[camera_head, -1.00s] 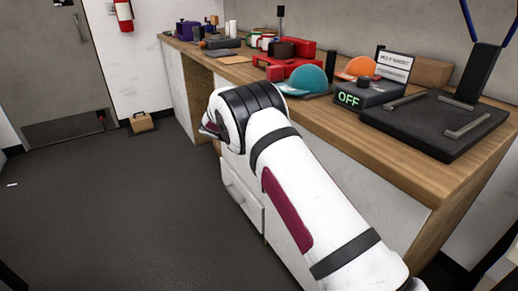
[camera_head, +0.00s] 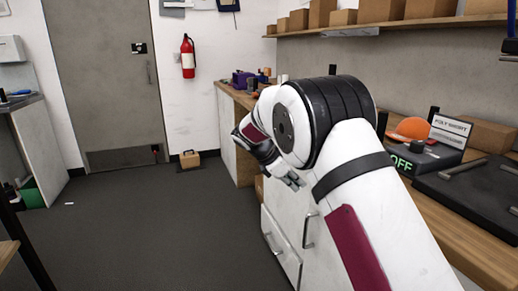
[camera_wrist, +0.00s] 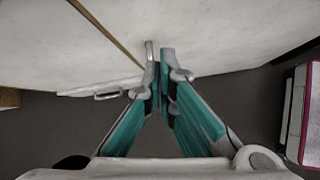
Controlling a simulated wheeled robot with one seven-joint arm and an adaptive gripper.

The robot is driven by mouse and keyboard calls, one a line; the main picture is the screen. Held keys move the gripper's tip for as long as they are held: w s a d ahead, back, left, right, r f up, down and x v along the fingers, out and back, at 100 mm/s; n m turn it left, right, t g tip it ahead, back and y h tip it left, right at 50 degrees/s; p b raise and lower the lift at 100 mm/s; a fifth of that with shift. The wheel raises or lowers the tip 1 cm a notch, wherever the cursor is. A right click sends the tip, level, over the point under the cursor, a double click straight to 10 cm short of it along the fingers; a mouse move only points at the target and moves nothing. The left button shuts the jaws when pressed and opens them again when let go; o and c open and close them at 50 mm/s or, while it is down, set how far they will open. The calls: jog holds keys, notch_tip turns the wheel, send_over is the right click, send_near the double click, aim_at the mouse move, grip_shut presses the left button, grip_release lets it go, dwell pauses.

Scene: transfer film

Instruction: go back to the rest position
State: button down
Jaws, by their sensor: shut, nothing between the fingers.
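My arm is bent in front of the workbench (camera_head: 455,232) in the head view. My gripper (camera_head: 293,181) hangs low beside the white drawer front, below the level of the bench top, and is partly hidden by my arm. In the wrist view my gripper (camera_wrist: 160,75) has its teal fingers together, with nothing between them. The white cabinet front (camera_wrist: 215,40) fills the view beyond the fingertips. I cannot tell how small the gap to it is.
Drawer handles (camera_head: 308,230) stick out below. The grey floor (camera_head: 150,235) at left is open. A door (camera_head: 105,85) and fire extinguisher (camera_head: 187,57) are behind.

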jog(key=s+d+r+m+g+y, duration=0.1)
jog(key=s+d+r+m, duration=0.3)
jog(key=s, duration=0.5)
jog(key=s+d+r+m+y, duration=0.25)
jog(key=s+r, duration=0.35)
jog(key=s, duration=0.3)
jog(key=s+d+r+m+g, duration=0.15)
jog(key=s+r+m, duration=0.3)
jog(key=s, duration=0.45)
jog(key=s+a+f+m+y, duration=0.1)
jog(key=s+f+m+y, duration=0.2)
jog(key=s, duration=1)
jog(key=s+a+f+m+y, duration=0.15)
jog(key=s+m, duration=0.35)
jog(key=s, duration=0.9)
notch_tip(320, 180, up, 21)
jog(key=t+p, duration=0.4)
jog(key=p, duration=1.6)
jog(key=shift+d+r, duration=0.15)
jog(key=shift+d, duration=0.1)
jog(key=shift+w, duration=0.15)
